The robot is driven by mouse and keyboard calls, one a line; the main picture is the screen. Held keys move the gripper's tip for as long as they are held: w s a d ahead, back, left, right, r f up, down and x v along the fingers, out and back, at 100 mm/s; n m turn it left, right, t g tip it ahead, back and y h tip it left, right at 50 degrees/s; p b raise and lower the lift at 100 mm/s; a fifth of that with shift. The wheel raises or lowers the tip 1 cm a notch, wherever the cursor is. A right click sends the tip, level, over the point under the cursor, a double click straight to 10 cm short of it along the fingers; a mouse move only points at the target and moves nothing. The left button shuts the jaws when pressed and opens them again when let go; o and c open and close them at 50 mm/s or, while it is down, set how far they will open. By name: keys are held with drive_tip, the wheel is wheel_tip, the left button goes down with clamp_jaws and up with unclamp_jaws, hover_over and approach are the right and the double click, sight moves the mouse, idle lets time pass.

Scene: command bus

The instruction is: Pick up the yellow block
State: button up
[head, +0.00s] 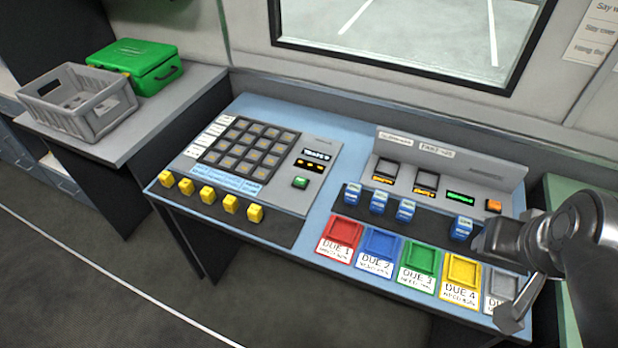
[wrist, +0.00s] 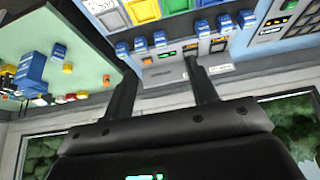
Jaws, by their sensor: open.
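Several small yellow blocks stand in a row along the front edge of the keypad panel in the head view; the leftmost yellow block (head: 166,179) and the rightmost yellow block (head: 255,213) mark its ends. Which one the task means cannot be told. My gripper (head: 497,279) is at the far right, by the right end of the coloured trays, well apart from the yellow blocks. In the wrist view my gripper (wrist: 160,64) shows two spread fingers with nothing held between them. No block of that row can be made out in the wrist view.
The keypad panel (head: 305,143) stands left on the blue desk (head: 350,137). Blue blocks (head: 405,210) stand before the right console (head: 460,180), behind coloured trays (head: 381,243). A grey crate (head: 108,112) and green case (head: 140,62) are at left. A pale green table (wrist: 45,25) holds small objects.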

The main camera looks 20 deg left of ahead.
drive_tip(key=w+a+f+n+h, duration=0.1)
drive_tip(key=w+a+f+n, duration=0.25)
drive_tip(key=a+n, duration=0.3)
drive_tip(key=w+a+f+n+h, duration=0.2)
drive_tip(key=w+a+n, duration=0.35)
drive_tip(key=a, duration=0.25)
drive_tip(key=w+a+f+n+h, duration=0.1)
drive_tip(key=w+a+f+n, duration=0.1)
drive_tip(key=w+a+n, duration=0.4)
drive_tip(key=n+t+y, duration=0.4)
drive_tip(key=n+t, duration=0.1)
drive_tip(key=n, duration=1.3)
approach(254, 209)
drive_tip(key=x, duration=0.6)
drive_tip(key=shift+w+a+f, duration=0.2)
drive_tip(key=shift+a+f, duration=0.15)
drive_tip(key=shift+a, duration=0.05)
drive_tip(key=shift+d+x, duration=0.2)
drive_tip(key=shift+x, duration=1.15)
drive_tip(key=shift+d+x, duration=0.2)
drive_tip(key=shift+x, duration=1.15)
drive_tip(key=shift+r, duration=0.1)
